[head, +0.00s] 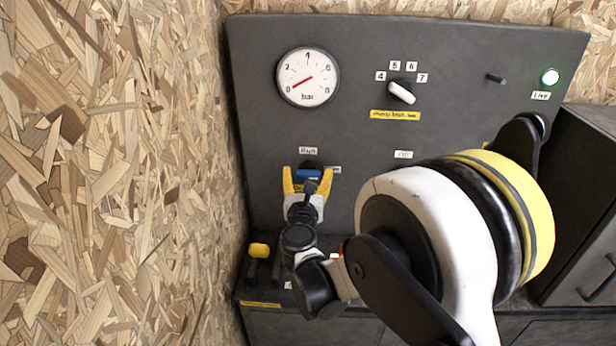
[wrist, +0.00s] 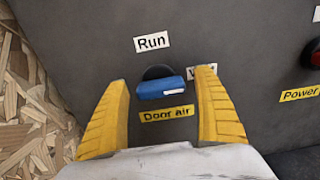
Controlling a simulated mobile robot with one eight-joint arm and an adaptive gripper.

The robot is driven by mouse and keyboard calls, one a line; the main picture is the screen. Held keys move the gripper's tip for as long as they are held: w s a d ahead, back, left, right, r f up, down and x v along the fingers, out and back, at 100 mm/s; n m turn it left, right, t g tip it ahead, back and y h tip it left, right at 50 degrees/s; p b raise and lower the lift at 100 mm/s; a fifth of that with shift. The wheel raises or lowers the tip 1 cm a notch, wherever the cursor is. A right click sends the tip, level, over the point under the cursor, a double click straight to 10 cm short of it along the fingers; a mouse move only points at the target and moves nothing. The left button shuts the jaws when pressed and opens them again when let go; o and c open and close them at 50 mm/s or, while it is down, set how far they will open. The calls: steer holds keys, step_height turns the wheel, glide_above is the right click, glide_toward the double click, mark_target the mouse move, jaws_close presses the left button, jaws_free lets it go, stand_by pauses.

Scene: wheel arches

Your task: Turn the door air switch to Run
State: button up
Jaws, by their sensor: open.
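The door air switch (wrist: 161,88) is a blue knob on a dark round base, with a white mark on its right part. It sits on the grey panel between a "Run" label (wrist: 152,42) above and a partly hidden label (wrist: 201,72) to its right. A yellow "Door air" label (wrist: 166,114) is below it. My gripper (wrist: 162,90) is open, its yellow fingers either side of the blue knob with gaps left and right. In the head view the knob (head: 308,174) shows between the fingertips (head: 307,172); contact is not visible.
The panel (head: 270,125) also carries a pressure gauge (head: 308,77), a white selector (head: 401,92) and a green lamp (head: 550,76). A chipboard wall (head: 120,170) stands close on the left. A yellow-topped lever (head: 259,250) is below left. A "Power" label (wrist: 299,94) is at right.

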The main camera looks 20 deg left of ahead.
steer(key=c, duration=1.2)
steer(key=shift+n, duration=0.3)
steer(key=n+b, duration=0.1)
steer(key=n, duration=0.2)
steer(key=shift+n, duration=0.4)
steer(key=n, duration=0.4)
steer(key=shift+a, duration=0.15)
steer(key=n+b, duration=0.1)
steer(key=n, duration=0.4)
steer(key=shift+a, duration=0.1)
steer(key=n, duration=0.4)
steer(key=shift+f, duration=0.1)
steer(key=shift+n, duration=0.3)
steer(key=o, duration=1.2)
